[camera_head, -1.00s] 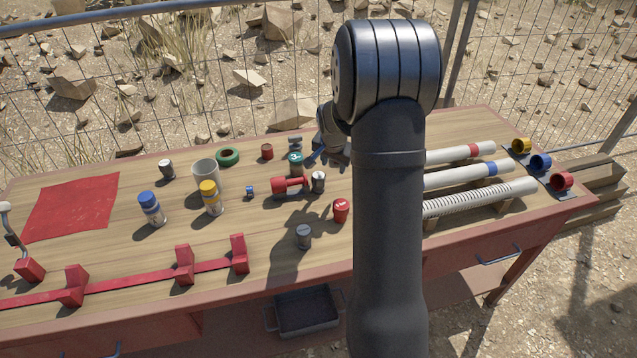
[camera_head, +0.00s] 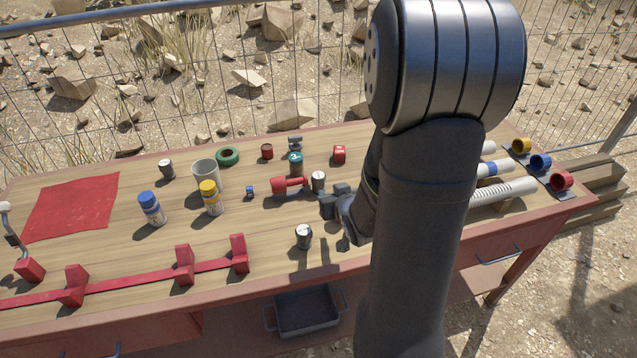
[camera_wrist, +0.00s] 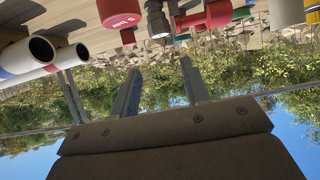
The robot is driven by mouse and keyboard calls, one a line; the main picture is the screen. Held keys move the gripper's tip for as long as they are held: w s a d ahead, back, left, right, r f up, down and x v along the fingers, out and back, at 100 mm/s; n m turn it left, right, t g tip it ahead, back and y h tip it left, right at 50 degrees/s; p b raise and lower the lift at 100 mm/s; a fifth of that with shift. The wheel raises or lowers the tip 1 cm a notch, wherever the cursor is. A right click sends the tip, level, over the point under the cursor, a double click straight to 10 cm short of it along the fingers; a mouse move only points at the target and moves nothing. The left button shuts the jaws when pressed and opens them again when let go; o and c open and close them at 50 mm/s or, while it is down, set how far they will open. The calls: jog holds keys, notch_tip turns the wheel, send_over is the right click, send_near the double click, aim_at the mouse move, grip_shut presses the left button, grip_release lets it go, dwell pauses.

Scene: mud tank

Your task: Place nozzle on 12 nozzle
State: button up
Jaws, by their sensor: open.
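My gripper (camera_head: 334,198) is low over the table, right of the nozzle cluster. In the wrist view its two fingers (camera_wrist: 160,90) are apart with nothing between them. A red piece (camera_head: 289,185) lies beside a dark grey cylinder (camera_head: 318,181) with a pale top. A teal-topped cylinder (camera_head: 295,163) stands behind them. Another dark cylinder (camera_head: 304,236) stands nearer the front edge. A red labelled piece (camera_head: 339,154) is behind the gripper. The wrist view, upside down, shows a red labelled cylinder (camera_wrist: 120,12) and a dark nozzle-like piece (camera_wrist: 158,20). I cannot read any 12.
White hoses (camera_head: 505,191) lie at right with coloured couplings (camera_head: 541,162). A grey cup (camera_head: 206,174), a blue-capped bottle (camera_head: 152,208) and a yellow-capped bottle (camera_head: 211,198) stand left. A red rack (camera_head: 130,281) runs along the front. A wire fence stands behind the table.

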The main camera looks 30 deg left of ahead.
aim_at(319, 177)
jog(key=x, duration=1.6)
jog(key=shift+w+a+f, duration=0.1)
jog(key=shift+w, duration=0.1)
jog(key=c, duration=0.7)
